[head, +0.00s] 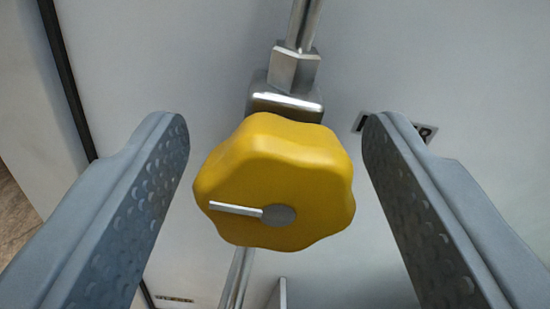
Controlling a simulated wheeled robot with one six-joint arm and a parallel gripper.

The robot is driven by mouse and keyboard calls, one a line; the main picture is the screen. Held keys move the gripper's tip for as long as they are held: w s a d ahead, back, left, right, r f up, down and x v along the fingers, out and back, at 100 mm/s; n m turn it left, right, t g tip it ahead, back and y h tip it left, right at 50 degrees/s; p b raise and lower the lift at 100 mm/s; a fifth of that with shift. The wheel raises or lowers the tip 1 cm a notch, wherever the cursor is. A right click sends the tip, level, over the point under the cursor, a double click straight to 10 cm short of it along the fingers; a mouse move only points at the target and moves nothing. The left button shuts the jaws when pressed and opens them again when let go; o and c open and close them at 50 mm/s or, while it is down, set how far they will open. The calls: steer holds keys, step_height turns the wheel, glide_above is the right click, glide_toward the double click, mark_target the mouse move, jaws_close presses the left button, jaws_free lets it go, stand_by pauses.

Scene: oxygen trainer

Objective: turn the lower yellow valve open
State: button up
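A yellow valve knob (300,165) with a lobed rim sits in the middle of the head view, mounted on a metal pipe fitting. A silver pointer line on its face runs from the grey hub toward the left, nearly level. My gripper (275,150) is open, with one finger on each side of the knob. A gap shows between the knob and each finger, so neither appears to touch it. The valve body behind the knob is mostly hidden.
A metal pipe with a hex nut (293,68) rises above the knob, and a thinner pipe (236,278) runs below it. A pale panel (440,60) lies behind. A dark edge strip (66,80) runs down the left.

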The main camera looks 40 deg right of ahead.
steer(key=shift+s+a, duration=0.1)
steer(key=v, duration=1.7)
steer(key=shift+s+a, duration=0.1)
steer(key=x, duration=1.5)
steer(key=shift+d, duration=0.2)
steer(key=c, duration=1)
